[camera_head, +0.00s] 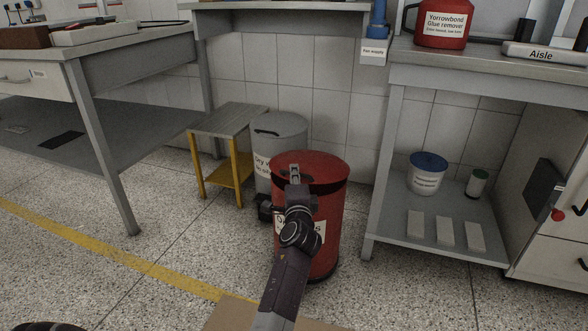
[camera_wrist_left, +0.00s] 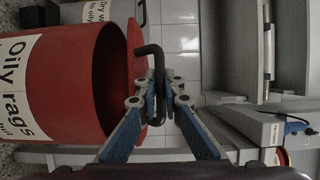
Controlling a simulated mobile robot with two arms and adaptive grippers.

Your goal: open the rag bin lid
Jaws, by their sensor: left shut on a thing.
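The red rag bin (camera_head: 333,225) stands on the floor, with my left arm reaching over it from the front. Its red lid (camera_head: 325,163) sits across the top, above a dark band. In the left wrist view the bin (camera_wrist_left: 50,85) appears turned sideways, with an "Oily rags" label. There the lid (camera_wrist_left: 135,70) carries a bent black handle (camera_wrist_left: 158,62). My left gripper (camera_head: 294,174) is at the lid; in the wrist view its fingers (camera_wrist_left: 157,88) are closed around the handle. My right gripper is not seen.
A grey bin (camera_head: 280,133) stands close behind the red bin, beside a small yellow-legged step stool (camera_head: 227,120). A workbench shelf (camera_head: 400,222) is to the right, holding a blue-lidded tub (camera_head: 427,178). A cardboard-coloured surface (camera_head: 235,315) lies in front.

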